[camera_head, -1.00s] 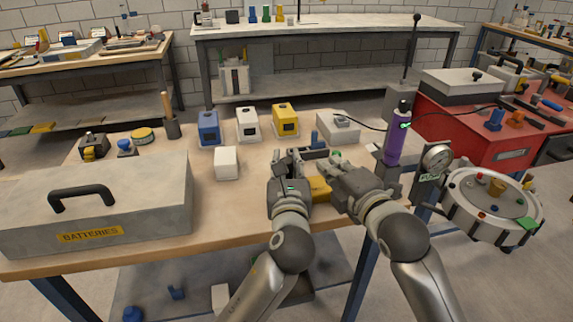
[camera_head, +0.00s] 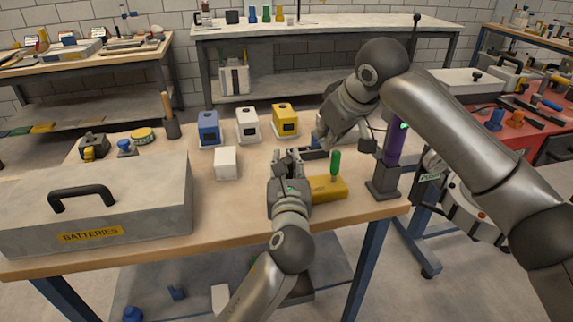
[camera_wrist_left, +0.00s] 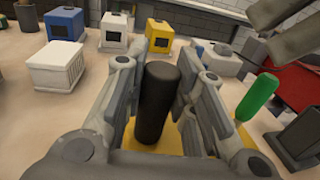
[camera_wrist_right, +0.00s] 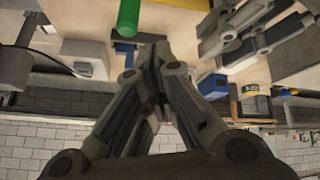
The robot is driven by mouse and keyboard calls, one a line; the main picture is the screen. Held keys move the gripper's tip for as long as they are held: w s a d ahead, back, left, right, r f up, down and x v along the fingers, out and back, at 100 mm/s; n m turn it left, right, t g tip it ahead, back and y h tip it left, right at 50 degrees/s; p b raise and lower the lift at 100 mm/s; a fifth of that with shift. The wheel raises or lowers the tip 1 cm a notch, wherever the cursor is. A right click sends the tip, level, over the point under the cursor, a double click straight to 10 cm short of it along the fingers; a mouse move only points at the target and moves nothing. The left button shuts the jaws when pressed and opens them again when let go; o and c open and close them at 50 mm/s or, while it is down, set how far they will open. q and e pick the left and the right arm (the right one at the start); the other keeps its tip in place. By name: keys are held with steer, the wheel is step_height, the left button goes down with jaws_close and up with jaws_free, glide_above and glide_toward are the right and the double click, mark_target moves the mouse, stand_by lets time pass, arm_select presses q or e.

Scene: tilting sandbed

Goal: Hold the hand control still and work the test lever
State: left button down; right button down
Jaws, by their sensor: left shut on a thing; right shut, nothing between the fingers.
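The hand control is a yellow base (camera_head: 328,188) on the bench with a black upright grip (camera_wrist_left: 158,105) and a green-handled lever (camera_head: 335,163). My left gripper (camera_head: 292,160) is shut on the black grip, which stands between its fingers in the left wrist view. The green lever also shows at the right of that view (camera_wrist_left: 257,98). My right gripper (camera_head: 322,143) is shut and empty, above the bench behind the green lever. In the right wrist view its fingertips (camera_wrist_right: 152,50) are together, apart from the green handle (camera_wrist_right: 130,16) at the top edge.
A purple cylinder (camera_head: 394,146) stands on a dark base at the bench's right edge. Blue (camera_head: 208,129), white (camera_head: 247,125) and yellow (camera_head: 285,121) boxes stand behind. A white block (camera_head: 226,163) and battery case (camera_head: 100,205) are to the left. My right forearm covers the right side.

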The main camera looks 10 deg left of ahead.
steer(key=s+d+r+m+g+h, duration=0.1)
steer(key=d+r+m+g+h, duration=0.1)
steer(key=d+r+m, duration=0.25)
step_height(320, 180, down, 7)
steer(key=shift+a+f, duration=0.15)
steer(key=shift+f, duration=0.05)
steer(key=shift+f+t, duration=0.1)
steer(key=shift+t, duration=0.2)
stand_by(1.3)
step_height(320, 180, down, 4)
steer(key=shift+r, duration=0.1)
stand_by(0.6)
